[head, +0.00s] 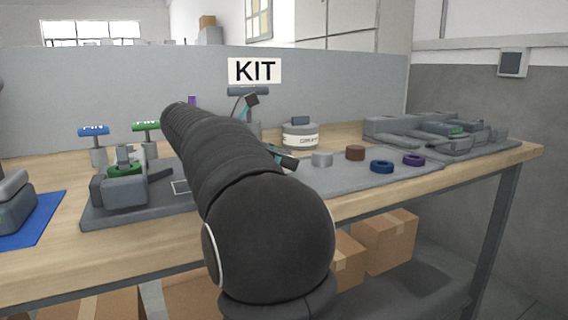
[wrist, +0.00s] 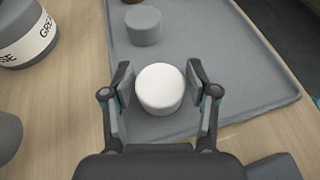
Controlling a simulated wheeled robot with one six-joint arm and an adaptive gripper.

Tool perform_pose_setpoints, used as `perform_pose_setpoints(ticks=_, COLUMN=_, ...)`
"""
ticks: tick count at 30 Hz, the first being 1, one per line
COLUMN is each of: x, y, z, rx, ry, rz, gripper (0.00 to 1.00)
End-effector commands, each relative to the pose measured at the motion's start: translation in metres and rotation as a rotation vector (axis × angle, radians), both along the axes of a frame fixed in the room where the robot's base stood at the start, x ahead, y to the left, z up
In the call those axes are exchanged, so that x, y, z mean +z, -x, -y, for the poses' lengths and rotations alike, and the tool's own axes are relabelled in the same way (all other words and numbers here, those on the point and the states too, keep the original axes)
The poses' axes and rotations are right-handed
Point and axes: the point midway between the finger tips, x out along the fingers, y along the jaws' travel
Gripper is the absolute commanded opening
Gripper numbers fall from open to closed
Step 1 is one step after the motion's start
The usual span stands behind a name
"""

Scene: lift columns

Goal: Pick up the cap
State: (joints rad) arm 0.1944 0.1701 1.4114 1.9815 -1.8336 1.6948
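A white round piece (wrist: 160,88), which looks like the cap, stands upright on the grey tray near its edge in the wrist view. My gripper (wrist: 160,80) is open, with one finger on each side of the white piece. A narrow gap shows between the piece and each finger. In the head view my arm hides the white piece, and only part of my gripper (head: 284,160) shows beside the arm.
A grey cylinder (wrist: 143,26) stands on the tray (wrist: 225,60) just beyond the white piece. A brown piece (head: 355,152), a blue ring (head: 382,166) and a purple ring (head: 413,160) lie further right. A grease tub (wrist: 24,34) stands left of the tray.

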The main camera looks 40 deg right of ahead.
Motion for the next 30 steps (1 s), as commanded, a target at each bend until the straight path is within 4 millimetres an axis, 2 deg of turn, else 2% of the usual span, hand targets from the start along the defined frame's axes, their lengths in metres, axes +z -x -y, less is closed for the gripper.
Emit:
perform_pose_setpoints(ticks=1, x=0.0, y=0.0, z=0.0, rx=0.0, ry=0.0, rz=0.0, gripper=0.38)
perform_pose_setpoints(ticks=3, x=0.0, y=0.0, z=0.0, rx=-0.001, ry=0.0, rz=0.0, gripper=0.2)
perform_pose_setpoints(ticks=4, x=0.0, y=0.0, z=0.0, rx=-0.001, ry=0.0, rz=0.0, gripper=0.15)
perform_pose_setpoints(ticks=17, x=0.006, y=0.0, z=0.001, rx=-0.002, ry=0.0, rz=0.0, gripper=0.14)
perform_pose_setpoints(ticks=22, x=0.023, y=0.001, z=0.001, rx=-0.003, ry=0.0, rz=0.002, gripper=0.14)
perform_pose_setpoints(ticks=26, x=0.044, y=0.0, z=0.001, rx=-0.003, ry=0.0, rz=0.003, gripper=0.14)
perform_pose_setpoints(ticks=30, x=0.056, y=0.028, z=-0.002, rx=-0.003, ry=0.002, rz=0.005, gripper=0.14)
